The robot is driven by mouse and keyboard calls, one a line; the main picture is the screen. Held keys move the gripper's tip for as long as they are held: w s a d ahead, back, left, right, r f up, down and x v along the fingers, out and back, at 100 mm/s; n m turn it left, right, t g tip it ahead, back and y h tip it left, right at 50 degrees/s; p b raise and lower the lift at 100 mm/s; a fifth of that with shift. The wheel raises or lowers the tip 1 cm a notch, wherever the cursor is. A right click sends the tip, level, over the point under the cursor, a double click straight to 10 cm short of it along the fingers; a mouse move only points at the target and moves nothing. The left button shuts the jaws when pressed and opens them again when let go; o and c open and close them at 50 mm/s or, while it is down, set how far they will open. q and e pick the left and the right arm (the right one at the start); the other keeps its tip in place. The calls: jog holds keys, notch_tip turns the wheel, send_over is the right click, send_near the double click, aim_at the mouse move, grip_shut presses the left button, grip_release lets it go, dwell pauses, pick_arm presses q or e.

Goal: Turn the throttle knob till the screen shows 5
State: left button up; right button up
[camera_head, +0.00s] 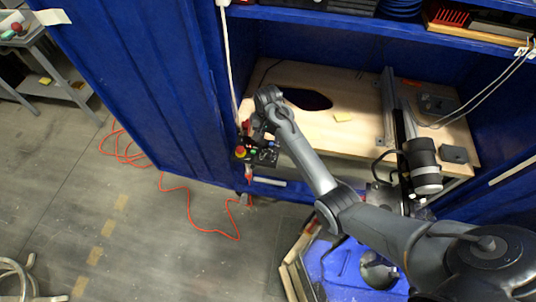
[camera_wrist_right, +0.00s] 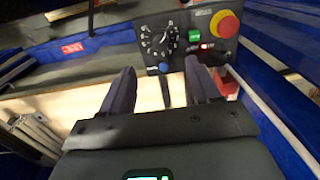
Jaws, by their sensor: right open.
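The throttle knob (camera_wrist_right: 158,41) is a black dial with white marks around it, on a dark control panel in the right wrist view. A small lit red display (camera_wrist_right: 204,47) sits to its right; its digits are too small to read. My right gripper (camera_wrist_right: 160,67) is open and empty, its two fingers apart and pointing at the panel, with the knob beyond the gap. In the head view the control box (camera_head: 266,157) is by the blue cabinet's edge, at the end of my right arm, which partly hides it. My left gripper is not in view.
Beside the knob are a green button (camera_wrist_right: 195,36), a blue button (camera_wrist_right: 164,67) and a red emergency stop (camera_wrist_right: 225,23) on yellow. A wooden board (camera_head: 340,135) lies in the cabinet (camera_head: 180,120). An orange cable (camera_head: 190,205) runs over the floor.

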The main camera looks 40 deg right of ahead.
aim_at(268, 152)
notch_tip(268, 152, down, 9)
jog(key=shift+r+b, duration=0.2)
jog(key=shift+b, duration=0.65)
jog(key=shift+f, duration=0.75)
jog(key=shift+c, duration=0.4)
jog(key=c, duration=1)
jog(key=shift+o, duration=0.2)
